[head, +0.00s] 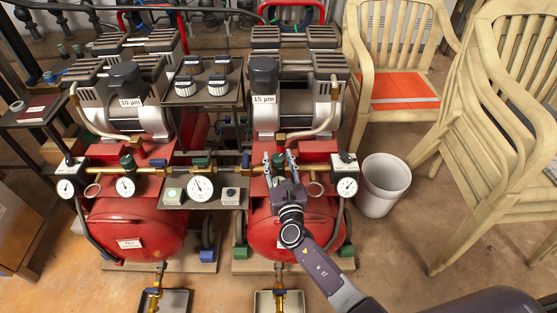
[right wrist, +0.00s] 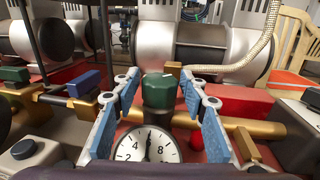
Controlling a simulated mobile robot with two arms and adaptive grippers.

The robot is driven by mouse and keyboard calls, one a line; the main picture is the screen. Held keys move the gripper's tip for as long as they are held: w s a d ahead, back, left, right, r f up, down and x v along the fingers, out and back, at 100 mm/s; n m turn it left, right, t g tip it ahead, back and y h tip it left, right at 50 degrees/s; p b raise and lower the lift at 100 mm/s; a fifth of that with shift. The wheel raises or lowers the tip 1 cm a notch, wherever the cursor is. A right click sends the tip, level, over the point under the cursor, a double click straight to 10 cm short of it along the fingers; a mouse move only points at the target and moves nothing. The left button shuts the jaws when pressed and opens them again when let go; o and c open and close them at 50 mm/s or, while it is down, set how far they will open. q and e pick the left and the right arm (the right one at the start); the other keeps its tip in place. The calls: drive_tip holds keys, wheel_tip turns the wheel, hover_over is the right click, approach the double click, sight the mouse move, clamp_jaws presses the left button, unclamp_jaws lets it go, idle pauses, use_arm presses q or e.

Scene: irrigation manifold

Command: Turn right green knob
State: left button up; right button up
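The right green knob (right wrist: 160,91) is a dark green ribbed cap with a small pale mark on its top edge. It stands above a dial gauge (right wrist: 148,147) on the brass pipe (right wrist: 245,125). My right gripper (head: 279,158) is at the right red compressor, around this knob. In the right wrist view its two blue-padded fingers are spread on either side of the knob, with a gap on both sides. In the head view the gripper largely hides the knob and its gauge. My left gripper is not in view. A matching left green knob (head: 127,162) sits on the left unit.
A blue valve handle (right wrist: 84,83) and a red block (right wrist: 235,101) flank the knob along the pipe. Gauges (head: 200,187) stand in the middle and at the right (head: 347,186). A white bucket (head: 383,186) and stacked chairs (head: 500,130) stand to the right.

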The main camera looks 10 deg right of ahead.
drive_tip(key=shift+o, duration=0.4)
drive_tip(key=shift+s+f, duration=0.1)
drive_tip(key=shift+s+f, duration=0.1)
drive_tip(key=shift+s, duration=0.2)
drive_tip(key=s, duration=1.1)
drive_tip(key=shift+s+a, duration=0.15)
drive_tip(key=shift+a, duration=0.15)
